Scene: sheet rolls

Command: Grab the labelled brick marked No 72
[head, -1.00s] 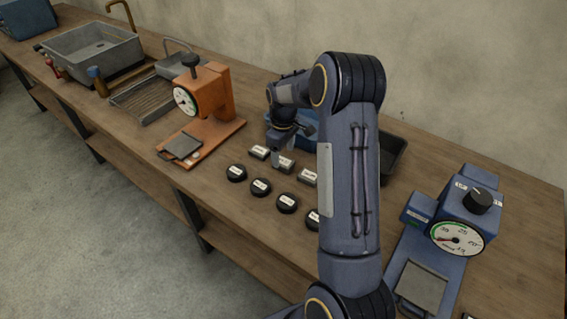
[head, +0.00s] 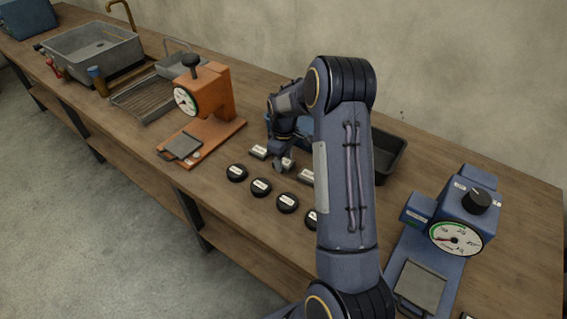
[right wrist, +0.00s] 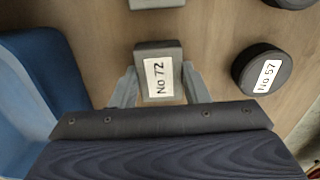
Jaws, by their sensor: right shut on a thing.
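The brick marked No 72 (right wrist: 158,72) is a small grey block with a white label, in the right wrist view. My right gripper (right wrist: 160,82) is shut on it, one finger on each side. In the head view my right gripper (head: 281,160) is over the row of grey bricks, and the arm partly covers the scene there. I cannot tell whether the brick is touching the bench or lifted. My left gripper is not in view.
A black disc marked No 57 (right wrist: 263,70) lies right of the brick. Other black discs (head: 261,187) and grey bricks (head: 259,152) are close by.

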